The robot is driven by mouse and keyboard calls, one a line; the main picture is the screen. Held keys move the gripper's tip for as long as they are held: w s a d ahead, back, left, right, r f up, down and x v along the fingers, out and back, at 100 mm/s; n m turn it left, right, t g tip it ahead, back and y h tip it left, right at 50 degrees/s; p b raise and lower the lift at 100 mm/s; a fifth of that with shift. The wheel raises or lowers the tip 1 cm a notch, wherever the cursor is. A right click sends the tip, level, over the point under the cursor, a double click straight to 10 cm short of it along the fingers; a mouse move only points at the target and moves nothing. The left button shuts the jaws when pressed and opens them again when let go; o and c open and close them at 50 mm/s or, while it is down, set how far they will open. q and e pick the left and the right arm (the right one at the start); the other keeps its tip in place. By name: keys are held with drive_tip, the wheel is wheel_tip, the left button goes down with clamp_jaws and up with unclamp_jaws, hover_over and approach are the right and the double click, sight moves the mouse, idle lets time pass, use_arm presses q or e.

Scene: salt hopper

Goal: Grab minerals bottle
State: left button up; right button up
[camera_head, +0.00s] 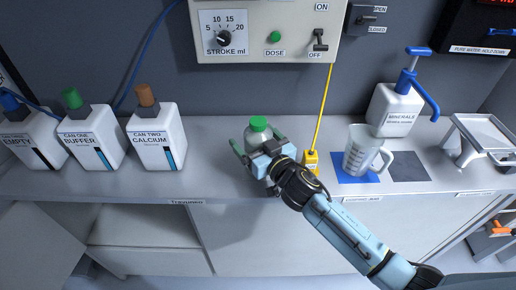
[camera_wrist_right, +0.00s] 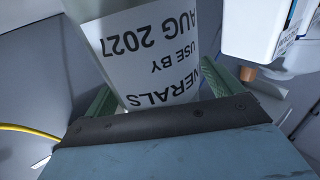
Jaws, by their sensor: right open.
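A bottle with a green cap (camera_head: 258,124) stands on the counter near the middle, partly hidden by my gripper. Its white label (camera_wrist_right: 150,45) fills the upper middle of the right wrist view, reading "...NERALS, USE BY AUG 2027" upside down. My right gripper (camera_head: 262,150) is at the bottle, with its green fingers apart on either side of it. Whether the fingers touch it I cannot tell. My left gripper is not in view.
A measuring jug (camera_head: 358,150) stands on a blue mat (camera_head: 345,177), beside a dark mat (camera_head: 409,167). A yellow block (camera_head: 310,158) on a yellow cable is just right of my gripper. Several white cans, including buffer (camera_head: 92,140), stand left. A dosing panel (camera_head: 265,18) hangs behind.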

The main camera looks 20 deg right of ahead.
drive_tip(key=shift+w, duration=0.1)
drive_tip(key=c, duration=1.4)
drive_tip(key=shift+r, duration=0.1)
drive_tip(key=shift+r, duration=0.1)
